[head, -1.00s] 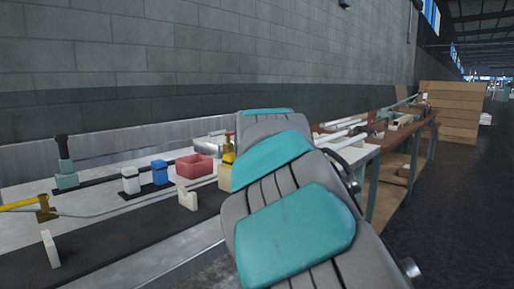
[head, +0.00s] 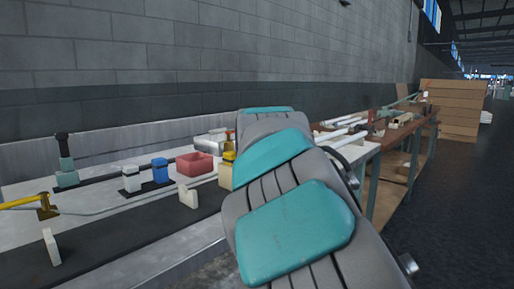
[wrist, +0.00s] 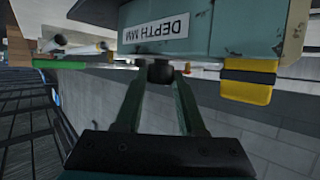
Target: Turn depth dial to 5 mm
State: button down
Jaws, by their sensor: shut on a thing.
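The depth dial is a small dark round knob (wrist: 160,72), seen in the wrist view at the edge of a teal housing (wrist: 228,35). Beside it is a white label (wrist: 160,28) reading "DEPTH MM", which appears upside down. My gripper (wrist: 159,80) has its two green fingers closed on either side of the knob and touching it. I cannot read any scale mark or pointer on the dial. In the head view my grey and teal arm covers the gripper and the dial.
A yellow block (wrist: 247,85) juts from the housing right of my fingers. In the head view, the bench carries a red bin (head: 196,164), a blue block (head: 160,170), white blocks and a yellow-handled tool (head: 28,202). A dark floor aisle (head: 455,200) lies open at right.

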jog(key=shift+m+h, duration=0.4)
jog(key=shift+a+m+h, duration=0.2)
jog(key=shift+m+h, duration=0.7)
jog(key=shift+h, duration=0.2)
jog(key=shift+w+a+m+h, duration=0.1)
jog(key=shift+a+m+h, duration=0.1)
jog(key=shift+m+h, duration=0.9)
jog(key=shift+a+f+m+g+h, duration=0.15)
jog(key=shift+m+g+h, duration=0.3)
jog(key=shift+m+h, duration=0.25)
jog(key=shift+a+f+m+g+h, duration=0.1)
jog(key=shift+m+g+h, duration=0.45)
jog(key=shift+h, duration=0.25)
jog(key=shift+m+h, duration=0.45)
jog(key=shift+h, duration=0.05)
jog(key=shift+d+r+m+g+h, duration=0.1)
jog(key=shift+r+m+g+h, duration=0.1)
jog(key=shift+m+g+h, duration=0.15)
jog(key=c, duration=0.5)
grip_release()
